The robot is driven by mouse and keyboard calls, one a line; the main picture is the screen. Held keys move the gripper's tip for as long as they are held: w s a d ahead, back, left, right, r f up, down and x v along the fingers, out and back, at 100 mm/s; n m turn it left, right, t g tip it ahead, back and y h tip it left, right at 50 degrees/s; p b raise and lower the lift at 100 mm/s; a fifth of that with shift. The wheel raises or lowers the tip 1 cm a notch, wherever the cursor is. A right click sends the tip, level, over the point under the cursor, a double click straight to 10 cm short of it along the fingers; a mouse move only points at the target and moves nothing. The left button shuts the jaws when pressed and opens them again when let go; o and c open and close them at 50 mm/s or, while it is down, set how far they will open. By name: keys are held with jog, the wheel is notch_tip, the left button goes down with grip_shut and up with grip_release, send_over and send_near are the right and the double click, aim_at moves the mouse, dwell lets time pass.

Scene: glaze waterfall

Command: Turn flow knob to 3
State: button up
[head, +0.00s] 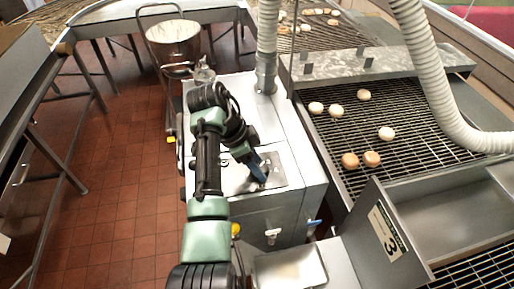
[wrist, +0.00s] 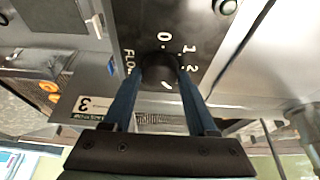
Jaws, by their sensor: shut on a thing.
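The flow knob (wrist: 158,66) is a dark round knob on a dark dial plate (wrist: 208,30) in the wrist view. White figures 0, 1 and 2 show around it, with the letters "FLO" at its left. A short white mark shows by the knob's lower edge; I cannot tell whether it is a pointer or part of a figure. My gripper (wrist: 161,78) has its two blue fingers on either side of the knob and is shut on it. In the head view my gripper (head: 259,173) reaches down to the steel cabinet top (head: 284,166), hiding the knob.
A wire conveyor (head: 350,115) with several round glazed pieces runs at the right. A sign marked 3 (head: 386,232) stands in front of it. A ribbed hose (head: 425,70) hangs at the upper right. A steel pot (head: 174,42) stands behind. Tiled floor (head: 120,190) is clear at left.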

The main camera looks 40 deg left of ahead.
aim_at(249, 174)
dwell(0.3)
jog(key=o, duration=1.4)
jog(key=shift+c, duration=0.2)
jog(key=b+v, duration=0.2)
jog(key=v, duration=0.3)
jog(key=shift+a, duration=0.1)
jog(key=p+v, duration=0.5)
jog(key=v, duration=0.3)
jog(key=shift+p, duration=0.4)
